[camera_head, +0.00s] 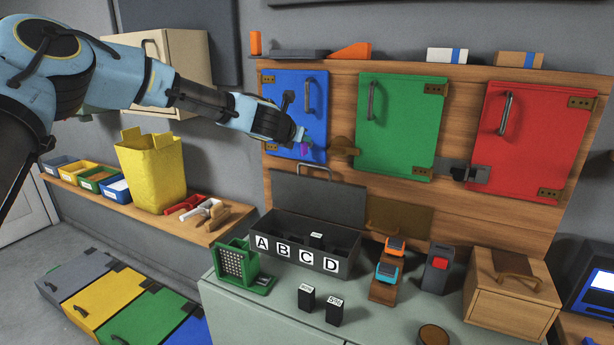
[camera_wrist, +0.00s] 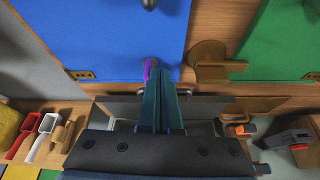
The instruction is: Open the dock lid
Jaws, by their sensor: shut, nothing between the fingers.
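The dock is a dark grey box (camera_head: 262,224) on the green-grey counter, with white A, B, C, D labels on its front. Its slots show from above, and one holds a small black block with a white label (camera_head: 317,240). The dark lid (camera_head: 320,196) stands raised behind the box, with a bar handle (camera_head: 318,168) along its upper edge. My gripper (camera_head: 303,141) is shut and empty, above the lid and in front of the blue door's lower part. In the wrist view, my teal fingers (camera_wrist: 158,75) lie together and hide part of the lid (camera_wrist: 205,106).
Blue (camera_head: 283,90), green (camera_head: 400,125) and red (camera_head: 525,140) doors hang on the wooden board. A brown latch (camera_head: 342,147) sits near my gripper. Two black blocks (camera_head: 320,303), an orange-topped stand (camera_head: 388,275) and a wooden box (camera_head: 510,295) stand on the counter.

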